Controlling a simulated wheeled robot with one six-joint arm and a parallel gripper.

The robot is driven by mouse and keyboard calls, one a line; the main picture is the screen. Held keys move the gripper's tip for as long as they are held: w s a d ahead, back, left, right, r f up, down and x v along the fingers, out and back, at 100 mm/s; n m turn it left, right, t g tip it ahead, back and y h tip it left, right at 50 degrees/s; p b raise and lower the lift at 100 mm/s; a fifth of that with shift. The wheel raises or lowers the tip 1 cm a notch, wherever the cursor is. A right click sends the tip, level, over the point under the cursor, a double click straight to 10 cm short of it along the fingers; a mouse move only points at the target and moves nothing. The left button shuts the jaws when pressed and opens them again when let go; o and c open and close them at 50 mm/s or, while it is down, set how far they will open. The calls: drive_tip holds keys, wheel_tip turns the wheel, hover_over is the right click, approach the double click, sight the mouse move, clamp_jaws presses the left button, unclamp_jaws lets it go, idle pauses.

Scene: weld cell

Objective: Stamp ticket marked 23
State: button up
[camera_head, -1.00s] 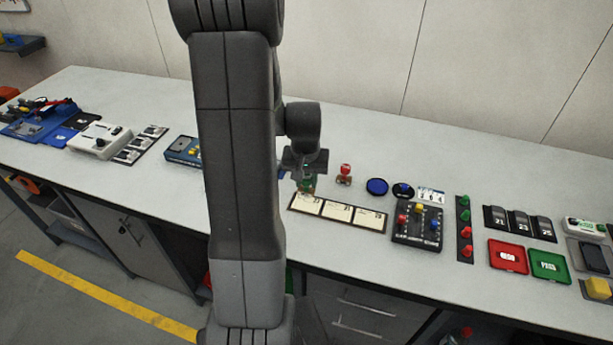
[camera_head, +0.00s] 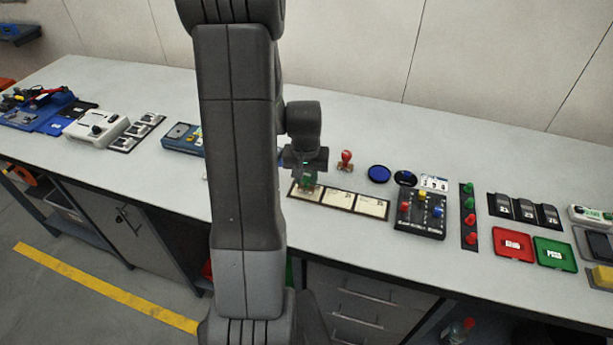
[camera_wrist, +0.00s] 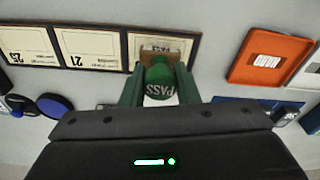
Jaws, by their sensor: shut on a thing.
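My gripper (camera_head: 308,178) is shut on a green stamp (camera_wrist: 160,84), whose round top reads PASS in the wrist view. The stamp is upright between the fingers, over the leftmost ticket of a dark-framed strip in the head view. In the wrist view this ticket (camera_wrist: 178,46) is partly covered by the stamp and its number is hidden. The other two tickets there read 21 (camera_wrist: 90,48) and 25 (camera_wrist: 27,42). I cannot tell whether the stamp touches the ticket.
A red stamp (camera_head: 346,160) stands behind the strip, with a blue round pad (camera_head: 379,173) to its right. A button box (camera_head: 421,215), red tray (camera_head: 512,246) and green tray (camera_head: 554,254) lie farther right. My arm hides part of the bench.

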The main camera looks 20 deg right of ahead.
drive_tip(key=shift+f+b, duration=0.65)
idle(1.8)
drive_tip(key=shift+r+p, duration=2.4)
drive_tip(key=shift+r, duration=1.2)
